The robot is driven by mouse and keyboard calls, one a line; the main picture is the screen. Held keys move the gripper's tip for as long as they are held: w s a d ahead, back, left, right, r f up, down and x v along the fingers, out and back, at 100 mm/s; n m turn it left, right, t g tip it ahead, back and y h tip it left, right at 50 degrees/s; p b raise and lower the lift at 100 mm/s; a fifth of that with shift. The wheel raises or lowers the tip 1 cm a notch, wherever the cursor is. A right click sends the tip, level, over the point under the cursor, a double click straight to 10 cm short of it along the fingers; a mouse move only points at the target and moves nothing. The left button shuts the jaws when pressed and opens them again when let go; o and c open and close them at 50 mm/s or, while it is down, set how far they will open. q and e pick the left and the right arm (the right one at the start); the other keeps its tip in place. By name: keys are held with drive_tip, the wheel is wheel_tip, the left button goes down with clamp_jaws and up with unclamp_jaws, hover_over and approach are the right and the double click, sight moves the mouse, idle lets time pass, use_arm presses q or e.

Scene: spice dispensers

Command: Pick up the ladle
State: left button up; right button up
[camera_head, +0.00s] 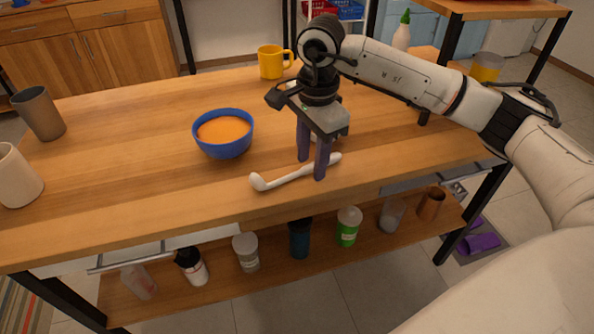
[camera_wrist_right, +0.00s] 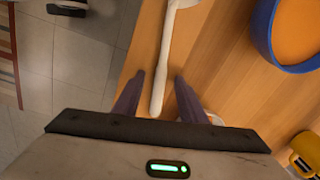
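The white ladle (camera_head: 285,178) lies on the wooden table near its front edge, bowl end to the left and handle to the right. My right gripper (camera_head: 312,169) points down over the handle with its two purple fingers apart, one on either side of it. In the right wrist view the ladle's handle (camera_wrist_right: 165,55) runs between the open fingers (camera_wrist_right: 159,84), with a gap on both sides. My left gripper is not in view.
A blue bowl (camera_head: 224,149) with orange contents stands left of and behind the ladle. A yellow mug (camera_head: 271,62) stands farther back. Two cups, one grey (camera_head: 39,113) and one off-white (camera_head: 15,178), stand at the left. Several containers stand on the lower shelf (camera_head: 322,265).

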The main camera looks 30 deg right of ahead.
sight(311, 165)
drive_tip(key=shift+f, duration=0.15)
clamp_jaws()
wheel_tip(311, 165, up, 10)
drive_tip(key=shift+p, duration=0.45)
idle(0.6)
